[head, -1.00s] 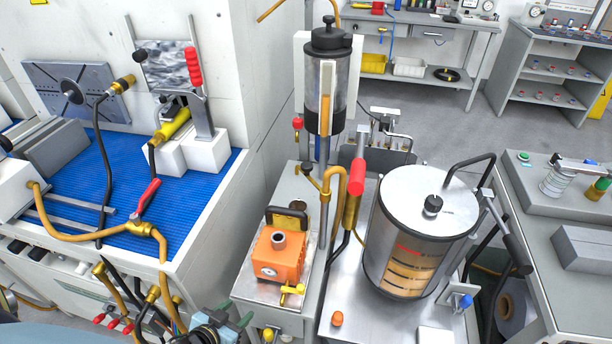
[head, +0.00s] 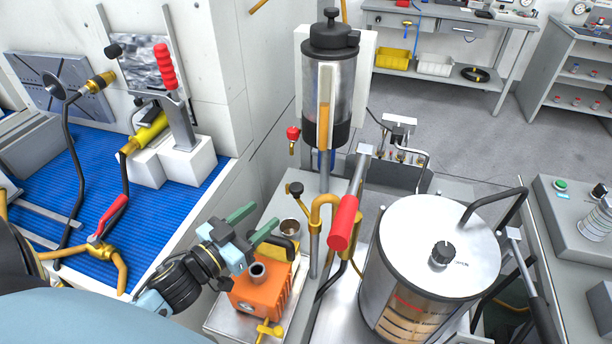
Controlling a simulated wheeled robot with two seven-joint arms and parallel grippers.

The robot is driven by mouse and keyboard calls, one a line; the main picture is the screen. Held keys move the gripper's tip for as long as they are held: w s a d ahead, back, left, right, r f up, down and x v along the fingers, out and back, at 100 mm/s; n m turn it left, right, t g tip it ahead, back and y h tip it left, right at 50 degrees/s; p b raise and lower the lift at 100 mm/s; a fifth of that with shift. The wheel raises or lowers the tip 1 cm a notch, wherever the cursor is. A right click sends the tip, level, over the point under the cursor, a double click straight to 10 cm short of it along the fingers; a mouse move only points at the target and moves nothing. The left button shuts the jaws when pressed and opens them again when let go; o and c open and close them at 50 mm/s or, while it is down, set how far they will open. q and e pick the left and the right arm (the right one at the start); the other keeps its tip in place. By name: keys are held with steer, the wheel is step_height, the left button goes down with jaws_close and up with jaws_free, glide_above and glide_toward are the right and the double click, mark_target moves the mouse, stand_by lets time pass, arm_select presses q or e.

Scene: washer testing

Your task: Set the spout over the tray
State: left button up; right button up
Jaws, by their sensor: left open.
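A brass hook-shaped pipe, which looks like the spout (head: 325,203), stands beside the grey post under the clear cylinder, right of my left gripper. My left gripper (head: 265,214) has green fingers, is open and empty, and hovers just above and behind the orange pump box (head: 268,290). It is apart from the spout. I cannot tell for certain which surface is the tray; a blue ribbed mat lies in a shallow bed (head: 55,215) at the left. My right gripper is not in view.
A lever with a red grip (head: 343,222) stands close right of the spout. A steel drum (head: 430,270) is at the right. A clear cylinder with a black lid (head: 330,85) rises above. A small metal cup (head: 293,226) sits behind the pump box. A brass hose fitting (head: 100,250) lies at the left.

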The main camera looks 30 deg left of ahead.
mark_target(292, 191)
arm_select(q)
steer(key=w, duration=0.3)
steer(key=shift+w+d+r, duration=0.15)
steer(key=shift+w+d, duration=0.05)
steer(key=shift+d, duration=0.1)
steer(key=w, duration=0.5)
steer(key=w+d, duration=0.1)
steer(key=w, duration=0.2)
steer(key=shift+d, duration=0.1)
steer(key=shift+w+d, duration=0.1)
steer(key=shift+w, duration=0.2)
steer(key=c, duration=0.4)
jaws_close()
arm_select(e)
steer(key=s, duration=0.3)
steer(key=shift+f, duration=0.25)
